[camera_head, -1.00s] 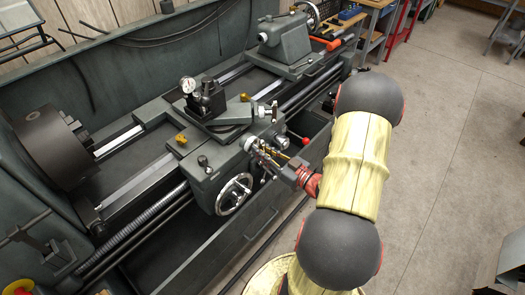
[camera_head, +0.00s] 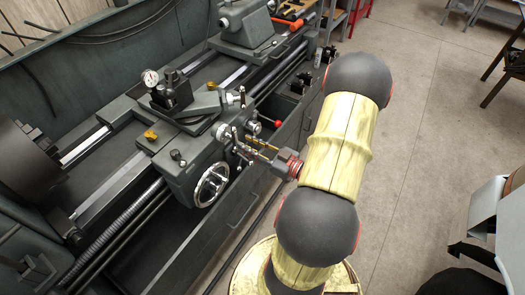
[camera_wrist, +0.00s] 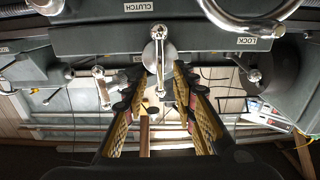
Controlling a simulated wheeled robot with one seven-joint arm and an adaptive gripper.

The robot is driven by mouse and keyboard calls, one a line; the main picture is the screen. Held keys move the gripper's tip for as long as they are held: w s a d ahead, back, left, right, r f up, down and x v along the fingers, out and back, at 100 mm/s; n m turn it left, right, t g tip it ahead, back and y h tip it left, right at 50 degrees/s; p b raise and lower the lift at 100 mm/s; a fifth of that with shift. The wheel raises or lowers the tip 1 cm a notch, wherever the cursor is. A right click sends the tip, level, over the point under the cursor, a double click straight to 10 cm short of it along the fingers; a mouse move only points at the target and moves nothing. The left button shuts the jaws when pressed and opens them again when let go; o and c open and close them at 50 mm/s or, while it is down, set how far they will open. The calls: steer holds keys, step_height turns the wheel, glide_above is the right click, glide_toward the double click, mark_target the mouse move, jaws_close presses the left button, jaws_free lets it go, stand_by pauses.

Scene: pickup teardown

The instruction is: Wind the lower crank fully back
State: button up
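A grey metal lathe carriage (camera_head: 190,170) fills the middle of the head view. In the wrist view a bright crank (camera_wrist: 158,33) has its round hub at upper centre and its arm hanging down. My gripper (camera_wrist: 160,80) is open, with its yellow-and-black fingers on either side of this crank's arm and a gap visible on both sides. In the head view my gripper (camera_head: 256,150) is at the carriage front, where crank parts and fingers overlap. I cannot tell there whether they touch. A second, smaller crank (camera_wrist: 101,85) hangs to the left in the wrist view.
A handwheel (camera_head: 211,185) is on the carriage front, left of my gripper. A red-knobbed lever (camera_head: 276,123) sticks out above my gripper. A ball-ended lever (camera_wrist: 252,75) is at right in the wrist view. Open floor (camera_head: 420,150) lies to the right.

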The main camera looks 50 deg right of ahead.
steer(key=s, duration=0.6)
steer(key=shift+d, duration=0.25)
stand_by(0.3)
